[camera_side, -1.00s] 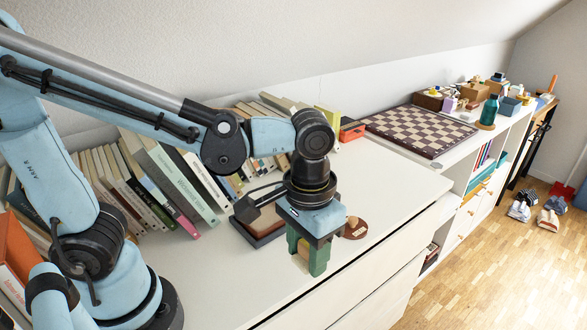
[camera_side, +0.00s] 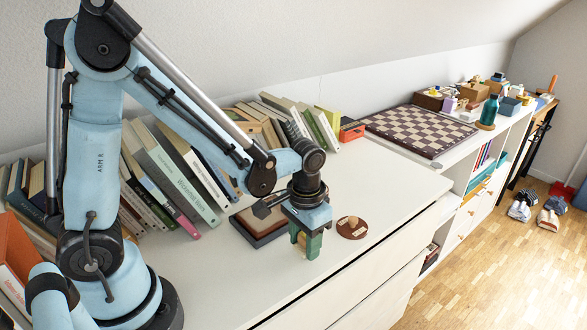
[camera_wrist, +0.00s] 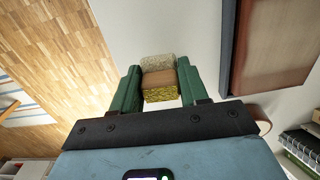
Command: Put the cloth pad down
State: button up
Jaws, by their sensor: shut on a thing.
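My gripper (camera_side: 308,250) has green fingers and points down over the white dresser top (camera_side: 200,285), near its front edge. In the wrist view my gripper (camera_wrist: 158,82) is shut on the cloth pad (camera_wrist: 158,80), a small block with brown, yellowish and pale speckled parts. The pad sits between both fingers. In the side view the fingers mostly hide the pad. I cannot tell whether it touches the dresser top.
A dark-edged brown case (camera_side: 256,232) lies just left of my gripper; a round brown disc with a knob (camera_side: 352,227) lies just right. Leaning books (camera_side: 170,180) line the wall. A chessboard (camera_side: 422,129) is further right. The dresser's front left is clear.

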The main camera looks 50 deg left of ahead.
aim_at(304, 236)
jog(key=shift+f, duration=0.65)
jog(key=o, duration=1)
jog(key=shift+f, duration=0.15)
notch_tip(304, 236, up, 12)
jog(key=shift+s+r, duration=0.1)
jog(key=shift+r, duration=0.1)
jog(key=shift+s+a+r+t, duration=0.25)
jog(key=shift+s+a+t, duration=0.45)
jog(key=shift+t, duration=0.5)
jog(key=shift+s+a+r+t, duration=0.3)
jog(key=shift+s+a+t, duration=0.35)
jog(key=shift+t, duration=0.55)
jog(key=shift+s+a+r+t, duration=0.25)
jog(key=shift+s+a+t, duration=0.45)
jog(key=shift+t, duration=0.5)
jog(key=shift+w, duration=0.1)
